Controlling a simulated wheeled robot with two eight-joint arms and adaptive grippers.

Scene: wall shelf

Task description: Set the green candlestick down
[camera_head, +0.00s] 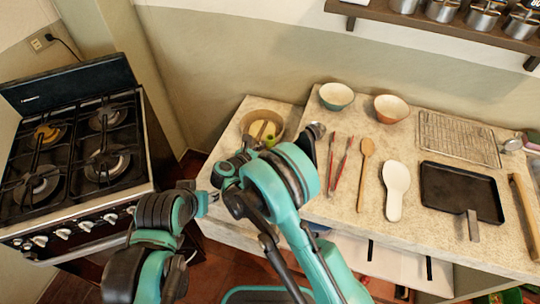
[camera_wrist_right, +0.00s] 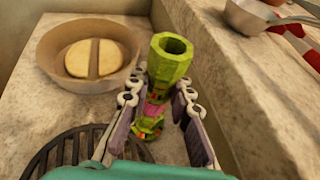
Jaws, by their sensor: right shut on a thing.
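The green candlestick (camera_wrist_right: 170,62), with a hollow top and pink and orange parts lower down, stands between the fingers of my right gripper (camera_wrist_right: 158,98) in the right wrist view. The gripper is shut on it. It looks roughly upright over the pale stone worktop, beside a brown bowl; its base is partly hidden, and I cannot tell whether it touches the surface. In the head view my right gripper (camera_head: 246,153) is at the bowl's near side, mostly covered by my arm. My left gripper (camera_head: 211,197) is at the worktop's front left; its fingers are too small to judge.
The brown bowl (camera_wrist_right: 58,40) holds pale round halves. A black slatted rack (camera_wrist_right: 62,157) lies near the gripper. The higher counter (camera_head: 337,205) rises to the right, with tongs, spoons and a black pan (camera_head: 455,190). A stove (camera_head: 75,150) stands left.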

